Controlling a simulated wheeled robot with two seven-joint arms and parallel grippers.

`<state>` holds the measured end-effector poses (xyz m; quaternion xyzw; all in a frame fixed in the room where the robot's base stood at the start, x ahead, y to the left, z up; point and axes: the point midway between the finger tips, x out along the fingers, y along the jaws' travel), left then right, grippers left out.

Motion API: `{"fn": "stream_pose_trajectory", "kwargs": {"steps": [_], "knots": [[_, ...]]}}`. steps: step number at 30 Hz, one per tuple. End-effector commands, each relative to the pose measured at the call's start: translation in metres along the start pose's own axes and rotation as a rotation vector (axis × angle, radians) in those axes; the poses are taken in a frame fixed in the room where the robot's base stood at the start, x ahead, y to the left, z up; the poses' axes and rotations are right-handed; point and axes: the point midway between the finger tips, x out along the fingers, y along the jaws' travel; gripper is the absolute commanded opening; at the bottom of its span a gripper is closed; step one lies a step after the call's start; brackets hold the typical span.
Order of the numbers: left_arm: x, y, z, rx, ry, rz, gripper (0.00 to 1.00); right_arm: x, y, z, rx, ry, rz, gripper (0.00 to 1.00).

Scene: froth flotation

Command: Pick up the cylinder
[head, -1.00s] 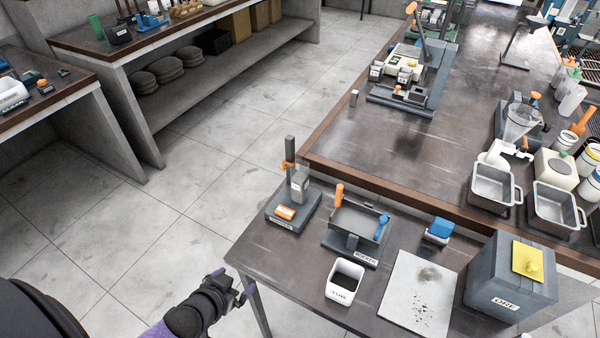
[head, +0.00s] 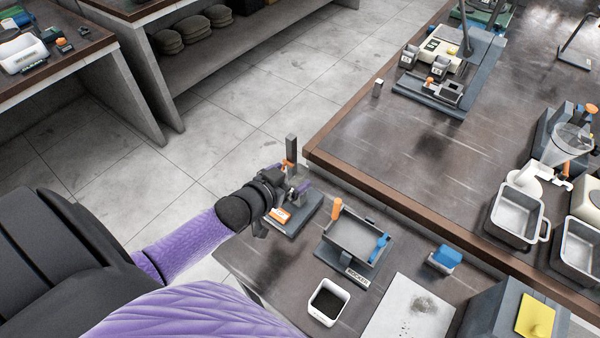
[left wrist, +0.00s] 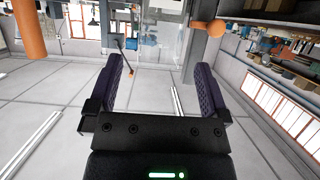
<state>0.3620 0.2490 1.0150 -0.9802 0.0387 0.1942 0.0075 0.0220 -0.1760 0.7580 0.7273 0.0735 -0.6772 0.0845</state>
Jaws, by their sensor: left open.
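A bench stand (head: 290,222) with a dark base, an upright grey post and an orange clamp (head: 288,165) stands at the near table's far left corner. My left gripper (head: 297,190) is at this stand and covers much of it. The labelled grey piece beside the post is mostly hidden, and I cannot tell whether it is the cylinder. In the left wrist view my left gripper (left wrist: 160,85) is open, its two purple fingers wide apart with nothing clearly held. The grey post (left wrist: 194,45) and orange clamp (left wrist: 211,28) show ahead, near the right finger. My right gripper is not in view.
A rocker tray (head: 355,238) with an orange handle stands right of the stand. A white tub (head: 343,293), a pale sheet (head: 397,323) and a blue block (head: 446,257) are nearby. A larger brown-edged bench (head: 350,135) lies behind. Open floor is at left.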

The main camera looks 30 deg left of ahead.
Motion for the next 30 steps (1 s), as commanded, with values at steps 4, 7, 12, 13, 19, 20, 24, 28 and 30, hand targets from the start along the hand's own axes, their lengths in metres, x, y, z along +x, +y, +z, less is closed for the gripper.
{"fn": "stream_pose_trajectory", "kwargs": {"steps": [4,7,12,13,19,20,24,28,30], "knots": [[0.030,0.001,0.002,0.000,0.001,0.000,1.00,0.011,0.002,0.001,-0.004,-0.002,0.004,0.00],[0.036,0.002,0.001,0.000,-0.001,0.001,1.00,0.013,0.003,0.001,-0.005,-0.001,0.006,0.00],[0.035,0.002,0.000,0.000,-0.001,0.001,1.00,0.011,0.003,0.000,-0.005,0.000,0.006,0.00],[0.035,0.002,0.000,0.000,-0.001,0.001,0.96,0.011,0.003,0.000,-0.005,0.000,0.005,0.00],[0.035,0.002,0.000,0.000,-0.001,0.001,0.53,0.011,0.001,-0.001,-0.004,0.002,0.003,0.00],[0.035,0.002,0.000,0.001,-0.001,0.001,0.47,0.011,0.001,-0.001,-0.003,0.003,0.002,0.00],[0.035,0.002,0.000,0.001,-0.001,0.001,0.17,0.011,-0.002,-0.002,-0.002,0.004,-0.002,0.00],[0.035,0.002,0.000,0.001,-0.001,0.001,0.00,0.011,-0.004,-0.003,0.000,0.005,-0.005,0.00],[0.035,0.002,0.000,0.001,-0.001,0.001,0.00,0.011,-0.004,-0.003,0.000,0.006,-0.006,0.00]]}}
